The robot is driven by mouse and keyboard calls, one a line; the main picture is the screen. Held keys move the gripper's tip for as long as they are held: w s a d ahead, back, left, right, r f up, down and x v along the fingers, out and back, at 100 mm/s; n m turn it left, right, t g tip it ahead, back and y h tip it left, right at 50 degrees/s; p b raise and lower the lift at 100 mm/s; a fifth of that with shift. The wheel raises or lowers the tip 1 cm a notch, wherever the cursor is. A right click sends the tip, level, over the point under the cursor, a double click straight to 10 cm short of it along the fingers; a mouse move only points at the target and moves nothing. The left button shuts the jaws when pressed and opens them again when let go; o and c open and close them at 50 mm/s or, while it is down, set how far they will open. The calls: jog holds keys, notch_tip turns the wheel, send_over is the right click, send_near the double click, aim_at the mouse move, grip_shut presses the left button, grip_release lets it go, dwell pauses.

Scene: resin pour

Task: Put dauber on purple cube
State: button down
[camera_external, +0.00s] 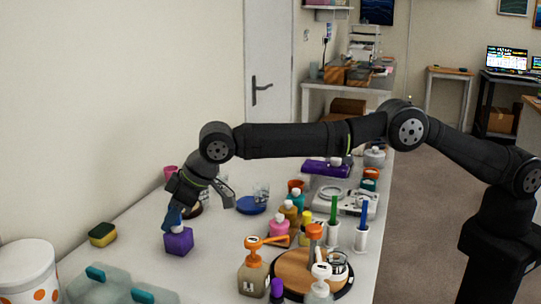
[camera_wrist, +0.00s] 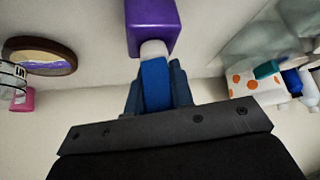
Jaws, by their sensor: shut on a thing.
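The purple cube (camera_external: 179,242) stands on the white table at the left front; it also shows at the top of the wrist view (camera_wrist: 151,24). The dauber has a blue body (camera_wrist: 156,82) and a white end (camera_wrist: 154,49). My gripper (camera_external: 174,217) is shut on the blue body, directly above the cube. It also shows in the wrist view (camera_wrist: 156,88), with a finger on each side of the dauber. The dauber's white end points at the cube and meets its outline in both views; I cannot tell whether it presses on it.
A yellow-green sponge (camera_external: 103,234) lies left of the cube. A container with teal clips (camera_external: 118,285) and a white orange-dotted canister (camera_external: 28,270) stand at the front left. Several bottles, including an amber pump bottle (camera_external: 252,275), crowd the right. A blue disc (camera_external: 251,205) lies behind.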

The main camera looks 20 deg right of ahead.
jog(key=c, duration=1.3)
grip_release()
jog(key=shift+o, duration=0.2)
jog(key=shift+d+r, duration=0.15)
jog(key=shift+r, duration=0.3)
jog(key=v, duration=1.1)
jog(key=shift+d, duration=0.1)
jog(key=x, duration=1.2)
jog(key=shift+s, duration=0.1)
